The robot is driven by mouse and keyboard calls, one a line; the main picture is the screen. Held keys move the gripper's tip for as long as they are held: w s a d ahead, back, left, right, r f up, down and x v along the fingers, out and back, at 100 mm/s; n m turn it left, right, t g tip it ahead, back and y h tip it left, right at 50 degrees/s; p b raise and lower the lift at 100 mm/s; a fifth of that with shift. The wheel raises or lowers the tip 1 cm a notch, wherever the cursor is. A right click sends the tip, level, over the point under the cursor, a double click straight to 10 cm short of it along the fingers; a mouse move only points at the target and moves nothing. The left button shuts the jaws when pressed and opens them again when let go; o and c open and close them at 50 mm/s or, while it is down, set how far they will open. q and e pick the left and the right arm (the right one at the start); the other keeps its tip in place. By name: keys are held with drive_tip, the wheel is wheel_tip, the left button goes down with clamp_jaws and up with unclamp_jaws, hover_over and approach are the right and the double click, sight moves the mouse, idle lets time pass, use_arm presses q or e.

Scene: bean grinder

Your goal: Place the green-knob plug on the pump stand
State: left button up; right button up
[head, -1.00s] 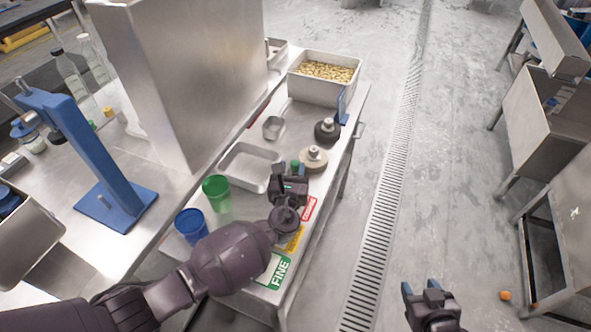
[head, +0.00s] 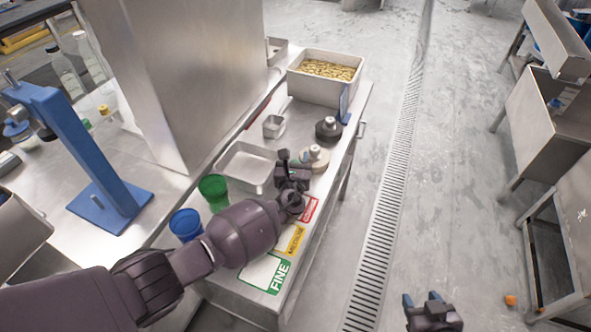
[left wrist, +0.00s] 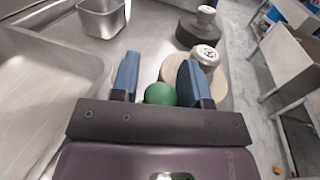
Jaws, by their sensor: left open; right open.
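The green knob of the plug (left wrist: 160,94) shows in the left wrist view between the two blue fingers of my left gripper (left wrist: 157,80). The fingers are open, with a gap on each side of the knob. The plug's lower part is hidden by the gripper. My right gripper (head: 421,300) is open and empty above the floor. A blue upright stand (head: 82,150) is on the left table; I cannot tell if it is the pump stand.
A dark round weight (head: 328,131), an empty tray (head: 247,166), a small tin (head: 273,126) and a bin of beans (head: 325,80) surround the gripper. Green (head: 213,191) and blue (head: 186,223) cups stand nearer. The floor to the right is mostly clear.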

use_arm(q)
drive_tip(key=shift+w, duration=0.1)
drive_tip(key=c, duration=0.8)
drive_tip(key=shift+o, duration=0.2)
